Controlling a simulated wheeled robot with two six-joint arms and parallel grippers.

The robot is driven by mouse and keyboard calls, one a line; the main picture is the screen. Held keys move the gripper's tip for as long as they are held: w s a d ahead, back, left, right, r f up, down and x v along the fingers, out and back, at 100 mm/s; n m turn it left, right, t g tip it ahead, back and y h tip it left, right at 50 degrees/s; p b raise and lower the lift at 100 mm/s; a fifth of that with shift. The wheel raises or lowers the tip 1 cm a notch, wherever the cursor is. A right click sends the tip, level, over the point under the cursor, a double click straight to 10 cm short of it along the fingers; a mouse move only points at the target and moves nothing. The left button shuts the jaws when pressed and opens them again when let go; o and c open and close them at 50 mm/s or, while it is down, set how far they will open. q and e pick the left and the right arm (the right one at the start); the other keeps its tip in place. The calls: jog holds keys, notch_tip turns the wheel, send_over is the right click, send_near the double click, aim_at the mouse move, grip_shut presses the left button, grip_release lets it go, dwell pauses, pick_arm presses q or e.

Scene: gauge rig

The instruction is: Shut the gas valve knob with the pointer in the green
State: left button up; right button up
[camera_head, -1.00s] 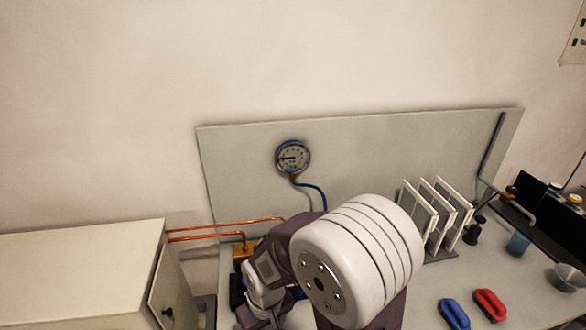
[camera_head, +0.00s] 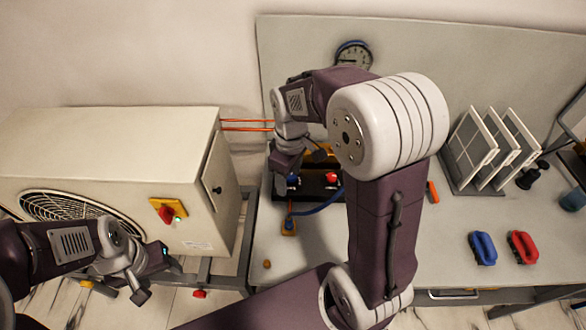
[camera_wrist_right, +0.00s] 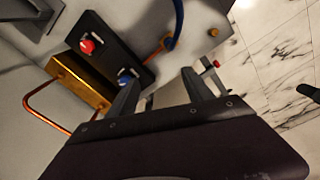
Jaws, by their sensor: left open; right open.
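A dark manifold block (camera_wrist_right: 105,52) carries a blue knob (camera_wrist_right: 127,77) and a red knob (camera_wrist_right: 88,44). In the head view, the blue knob (camera_head: 293,181) and red knob (camera_head: 331,178) sit below my right forearm. I cannot tell which is the gas knob. My right gripper (camera_wrist_right: 162,80) is open and empty; one fingertip is close to the blue knob, contact unclear. It also shows in the head view (camera_head: 284,186). The round gauge (camera_head: 353,55) is partly hidden by my arm; its pointer and green zone are not readable. My left gripper (camera_head: 158,278) is open, away at lower left.
A cream fan unit (camera_head: 110,150) with a red-and-yellow switch (camera_head: 168,210) stands left. Copper pipes (camera_head: 247,129) run from it. A blue hose (camera_head: 318,207) curves near the knobs. A panel rack (camera_head: 487,152) and blue (camera_head: 483,248) and red (camera_head: 522,247) handled items lie right.

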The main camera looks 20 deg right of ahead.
jog(key=w+d+n+b, duration=0.1)
jog(key=w+d+n, duration=0.1)
jog(key=w, duration=0.7)
jog(key=b, duration=0.2)
send_near(291, 175)
jog(key=shift+w+m+g, duration=0.3)
jog(key=shift+w, duration=0.1)
notch_tip(291, 175, down, 9)
jog(key=shift+s+a+r+p, duration=0.1)
jog(key=shift+p, duration=0.2)
jog(key=shift+c, duration=0.2)
